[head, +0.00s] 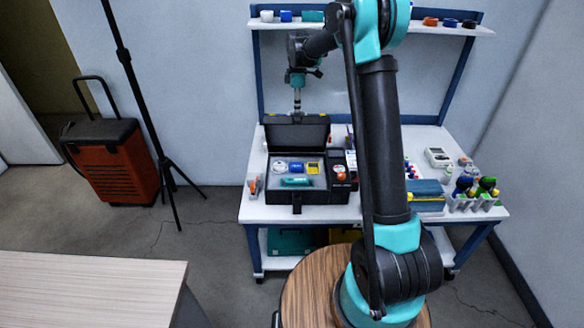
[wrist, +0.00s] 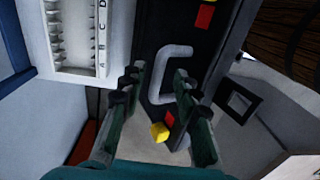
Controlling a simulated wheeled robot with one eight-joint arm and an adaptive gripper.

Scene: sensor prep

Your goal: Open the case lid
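The black case (head: 318,197) stands on the white workbench, and its lid (head: 297,133) is raised about upright at the back. Inside are a white round item (head: 279,168), a blue item (head: 296,168), a yellow item (head: 312,168) and a teal item (head: 296,182). My gripper (head: 297,104) is above and behind the lid's top edge; its tips are hard to make out there. In the wrist view my gripper (wrist: 158,88) has its fingers apart. A grey handle (wrist: 172,50) on a black panel shows beyond and between them, with no clear grip on it.
My arm crosses in front of the workbench (head: 256,213) and hides part of it. Bottles in a rack (head: 472,200) and a blue box (head: 425,190) stand at right. A shelf (head: 440,29) runs above. A red wheeled case (head: 112,168) and a tripod (head: 147,110) stand left.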

